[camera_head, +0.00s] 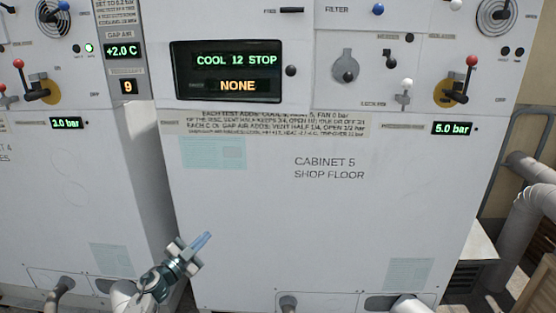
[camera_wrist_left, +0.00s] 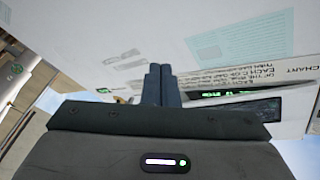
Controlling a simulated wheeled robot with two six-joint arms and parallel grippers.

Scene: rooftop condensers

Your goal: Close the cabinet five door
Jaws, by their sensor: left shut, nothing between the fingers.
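Cabinet five (camera_head: 330,215) is a large white cabinet labelled "CABINET 5 SHOP FLOOR", filling the middle of the head view. Its upper part has a dark display (camera_head: 228,70) reading "COOL 12 STOP" and "NONE". I cannot tell which panel is the door or whether it stands open. My left gripper (camera_head: 203,241) is shut and empty, low in front of the cabinet's lower left front, its blue fingertips pointing up and right. In the left wrist view its fingers (camera_wrist_left: 161,84) are together, with the white cabinet front (camera_wrist_left: 150,30) beyond; contact cannot be told. My right gripper is not in view.
Cabinet 4 (camera_head: 65,190) stands at the left, with a grey side face (camera_head: 148,140) between the two fronts. A red-knobbed lever (camera_head: 462,82) and a round grey latch (camera_head: 345,66) stick out on cabinet five's upper panel. Pipes (camera_head: 535,205) run at the right.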

